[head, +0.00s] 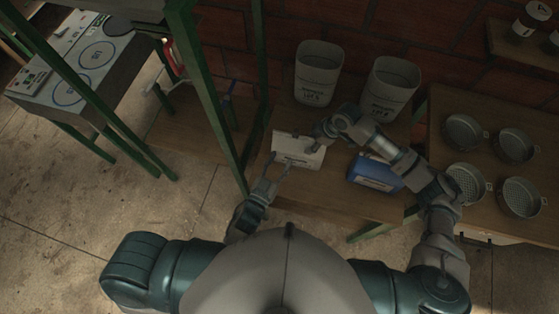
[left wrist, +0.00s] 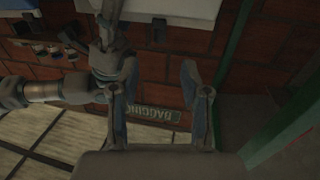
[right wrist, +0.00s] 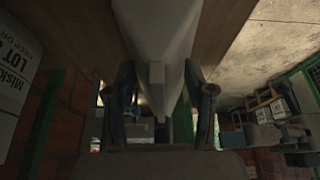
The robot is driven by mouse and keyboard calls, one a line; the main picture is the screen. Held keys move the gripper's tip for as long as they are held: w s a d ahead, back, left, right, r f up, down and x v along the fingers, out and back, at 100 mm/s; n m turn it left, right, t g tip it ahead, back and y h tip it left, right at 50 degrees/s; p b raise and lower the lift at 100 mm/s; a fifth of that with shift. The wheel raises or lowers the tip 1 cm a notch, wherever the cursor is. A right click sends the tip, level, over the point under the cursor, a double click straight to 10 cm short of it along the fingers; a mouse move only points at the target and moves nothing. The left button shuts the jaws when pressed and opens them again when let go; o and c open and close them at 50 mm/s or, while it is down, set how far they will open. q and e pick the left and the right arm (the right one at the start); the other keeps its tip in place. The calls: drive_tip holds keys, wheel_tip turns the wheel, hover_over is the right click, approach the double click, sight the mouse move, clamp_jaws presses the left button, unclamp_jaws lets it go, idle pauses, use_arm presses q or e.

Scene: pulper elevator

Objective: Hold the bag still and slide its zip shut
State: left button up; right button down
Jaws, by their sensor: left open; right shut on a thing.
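The white bag (head: 297,153) with dark print lies on the wooden bench in the head view. My left gripper (head: 271,171) is open and empty near the bag's lower left edge; its parted fingers also show in the left wrist view (left wrist: 158,92). My right gripper (head: 321,128) is at the bag's upper right corner, shut on a small pale tab. In the right wrist view this zip slider (right wrist: 157,75) shows between the fingers, with the pale bag beyond it. The zip line itself is too small or hidden to make out.
A blue container (head: 374,172) stands right of the bag. Two white bins (head: 318,70) (head: 389,87) stand behind, by the brick wall. Several round sieves (head: 465,131) sit on the right table. Green frame posts (head: 217,95) rise left of the bench.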

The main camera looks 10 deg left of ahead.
use_arm(q)
drive_tip(key=c, duration=0.3)
drive_tip(key=shift+w+a+m, duration=0.1)
drive_tip(key=shift+a+m, duration=0.05)
drive_tip(key=shift+m, duration=0.25)
drive_tip(key=c, duration=0.5)
drive_tip(key=shift+w+a+r+m, duration=0.15)
drive_tip(key=shift+a+m, duration=0.15)
drive_tip(key=shift+m, duration=0.6)
clamp_jaws()
drive_tip(key=n+g+h, duration=0.7)
drive_tip(key=n+h, duration=0.2)
drive_tip(key=n, duration=2.2)
approach(296, 134)
drive_tip(key=x, duration=0.6)
drive_tip(key=shift+w+f, duration=0.2)
drive_tip(key=shift+w, duration=0.4)
